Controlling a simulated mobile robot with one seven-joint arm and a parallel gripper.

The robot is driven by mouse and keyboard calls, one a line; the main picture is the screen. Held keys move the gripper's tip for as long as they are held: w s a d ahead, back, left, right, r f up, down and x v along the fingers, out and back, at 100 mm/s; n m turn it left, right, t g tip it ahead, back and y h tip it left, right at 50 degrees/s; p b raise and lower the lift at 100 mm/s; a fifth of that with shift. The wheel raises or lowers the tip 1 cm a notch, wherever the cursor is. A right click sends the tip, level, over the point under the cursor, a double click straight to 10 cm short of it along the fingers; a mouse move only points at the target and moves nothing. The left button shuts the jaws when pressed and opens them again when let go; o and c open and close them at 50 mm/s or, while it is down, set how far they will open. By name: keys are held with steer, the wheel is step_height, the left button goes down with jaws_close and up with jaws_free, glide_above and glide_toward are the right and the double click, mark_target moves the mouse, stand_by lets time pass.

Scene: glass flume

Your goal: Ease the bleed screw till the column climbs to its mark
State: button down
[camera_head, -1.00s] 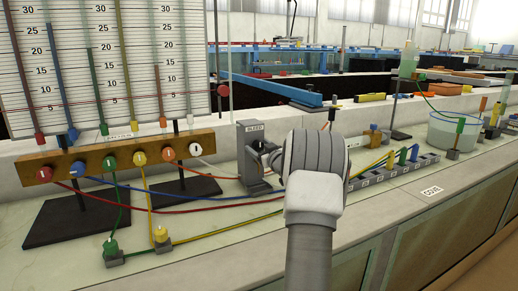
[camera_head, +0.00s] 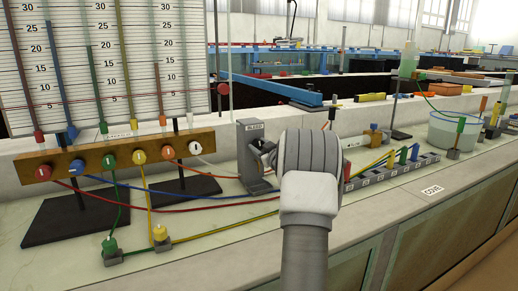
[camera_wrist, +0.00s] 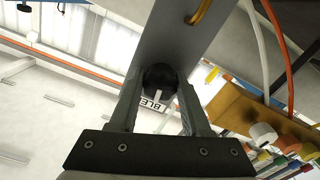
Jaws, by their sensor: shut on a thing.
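The bleed block is a grey upright bracket (camera_head: 250,158) labelled BLEED on the bench. Its black bleed screw knob (camera_wrist: 160,77) sits between my two fingers in the wrist view. My gripper (camera_wrist: 161,92) is shut on the knob; in the head view my wrist hides most of the grip. The manometer board (camera_head: 120,70) at left carries red, blue (camera_head: 57,75), green (camera_head: 95,85), yellow (camera_head: 126,60) and orange (camera_head: 159,90) columns against a numbered scale. The red column runs to the picture's top edge. A red round marker (camera_head: 222,88) sits right of the board. I cannot tell which column has the mark.
A wooden manifold (camera_head: 120,157) with several coloured taps stands left, with hoses crossing the bench. A grey numbered socket strip (camera_head: 390,170) lies right of my wrist. A water tub (camera_head: 453,130) stands farther right. The bench front by the small label (camera_head: 432,190) is clear.

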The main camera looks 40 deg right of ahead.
steer(key=shift+n+b, duration=0.3)
steer(key=shift+n, duration=0.7)
steer(key=shift+c, duration=1.9)
jaws_free()
steer(key=shift+s+a, duration=0.15)
steer(key=shift+s, duration=0.45)
steer(key=p+v, duration=0.3)
steer(key=v, duration=1.3)
steer(key=shift+s, duration=0.1)
